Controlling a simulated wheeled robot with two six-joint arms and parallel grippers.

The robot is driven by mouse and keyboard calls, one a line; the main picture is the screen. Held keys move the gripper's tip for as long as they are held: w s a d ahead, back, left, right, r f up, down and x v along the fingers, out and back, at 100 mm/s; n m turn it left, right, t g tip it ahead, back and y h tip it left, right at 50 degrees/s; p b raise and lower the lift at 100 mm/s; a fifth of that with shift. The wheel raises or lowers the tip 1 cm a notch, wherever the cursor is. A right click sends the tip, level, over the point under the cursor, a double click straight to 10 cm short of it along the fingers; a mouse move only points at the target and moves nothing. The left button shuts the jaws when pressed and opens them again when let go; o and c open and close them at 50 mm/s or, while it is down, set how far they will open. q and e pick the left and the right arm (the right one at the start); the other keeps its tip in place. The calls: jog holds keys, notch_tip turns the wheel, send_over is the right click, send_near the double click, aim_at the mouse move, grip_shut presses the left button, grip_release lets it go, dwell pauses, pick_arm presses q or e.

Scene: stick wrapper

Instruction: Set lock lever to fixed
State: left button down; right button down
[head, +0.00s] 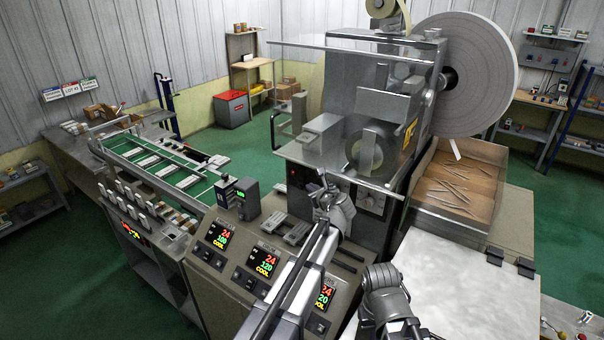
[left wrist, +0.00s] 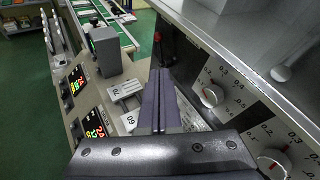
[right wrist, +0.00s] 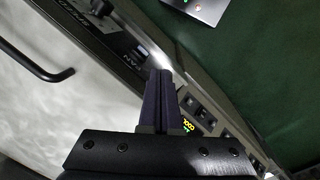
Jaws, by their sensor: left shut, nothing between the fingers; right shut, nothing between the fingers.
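My left gripper (head: 323,190) is shut and empty at the front of the wrapping machine (head: 345,130), beside its dial panel. In the left wrist view its closed fingers (left wrist: 160,85) point past two white dials, an upper one (left wrist: 212,96) and a lower one (left wrist: 272,160). A dark post with a red part (left wrist: 157,38) stands beyond the fingertips, and a pale ball (left wrist: 282,73) shows at upper right. I cannot tell which part is the lock lever, and no "fixed" mark is readable. My right gripper (right wrist: 160,85) is shut and empty over the console edge.
The sloping console (head: 250,268) with lit displays lies in front of the machine. Small grey boxes (head: 247,200) stand on its top near the green conveyor (head: 160,165).

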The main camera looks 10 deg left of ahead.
pick_arm(q)
jog(key=b, duration=0.5)
send_near(296, 178)
jog(key=x, duration=0.7)
jog(key=shift+d, duration=0.1)
jog(key=shift+w+a+r, duration=0.1)
jog(key=shift+w+a, duration=0.2)
jog(key=shift+a, duration=0.3)
jog(key=shift+d, duration=0.15)
